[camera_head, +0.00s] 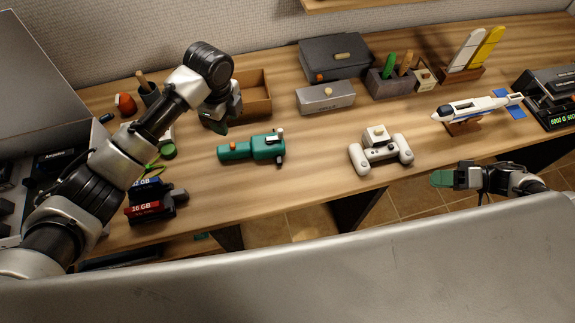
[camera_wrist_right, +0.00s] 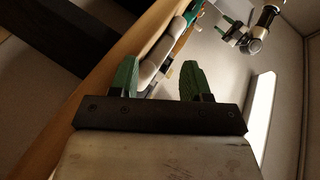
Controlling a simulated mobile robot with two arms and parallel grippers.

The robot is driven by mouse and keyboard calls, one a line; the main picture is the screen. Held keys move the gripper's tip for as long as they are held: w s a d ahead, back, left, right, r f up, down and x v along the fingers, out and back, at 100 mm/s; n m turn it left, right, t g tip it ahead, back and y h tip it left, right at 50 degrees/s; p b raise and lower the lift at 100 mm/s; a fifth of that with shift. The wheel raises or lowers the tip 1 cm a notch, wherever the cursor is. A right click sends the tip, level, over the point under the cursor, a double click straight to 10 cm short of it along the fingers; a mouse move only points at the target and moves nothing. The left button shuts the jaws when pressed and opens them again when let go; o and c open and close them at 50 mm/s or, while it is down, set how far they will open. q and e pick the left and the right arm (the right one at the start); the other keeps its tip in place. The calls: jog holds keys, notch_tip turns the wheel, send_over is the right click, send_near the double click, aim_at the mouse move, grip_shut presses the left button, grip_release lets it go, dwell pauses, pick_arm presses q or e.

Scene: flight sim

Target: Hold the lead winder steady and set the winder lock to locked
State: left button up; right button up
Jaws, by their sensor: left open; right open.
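A teal handheld device (camera_head: 252,148), which looks like the lead winder, lies on the wooden table in the middle of the head view. It has an orange button at its left part and a pale knob and dark parts at its right end. I cannot tell which part is the winder lock or how it is set. My left gripper (camera_head: 221,122) is open and empty above the table, behind and left of the device, its fingertips partly hidden. My right gripper (camera_head: 445,179) is open and empty off the table's front edge, far right of the device; its green fingers fill the right wrist view (camera_wrist_right: 158,78).
A white two-grip controller (camera_head: 381,152) lies right of the device. Behind stand a grey box (camera_head: 326,98), a wooden tray (camera_head: 258,93) and a pen holder (camera_head: 392,86). A model plane (camera_head: 474,109) stands at the right. Dark memory modules (camera_head: 150,207) lie at the front left.

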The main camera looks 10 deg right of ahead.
jog(key=w+a+r+m+t+y, duration=0.1)
jog(key=w+a+r+t+y, duration=0.1)
jog(key=a, duration=0.4)
jog(key=w+a+r+m+t+y, duration=0.1)
jog(key=w+a+r+t+y, duration=0.1)
jog(key=a, duration=0.4)
jog(key=w+a+r+m+t+y, duration=0.1)
jog(key=w+a+r+t, duration=0.1)
jog(key=w+a+r, duration=0.2)
jog(key=shift+w+a+m+y, duration=0.15)
jog(key=shift+w+a+y, duration=0.1)
jog(key=shift+a, duration=0.4)
jog(key=shift+w+a+m+y, duration=0.15)
jog(key=shift+w+a, duration=0.05)
jog(key=shift+a, duration=0.45)
jog(key=w+a+r+m+t+h, duration=0.3)
jog(key=a+m+t+h, duration=0.3)
jog(key=a+m+t, duration=0.5)
jog(key=m+g+h, duration=0.4)
jog(key=m+h, duration=0.9)
jog(key=m, duration=0.9)
send_near(281, 134)
jog(key=shift+w, duration=0.15)
jog(key=w, duration=1)
jog(key=shift+w, duration=0.35)
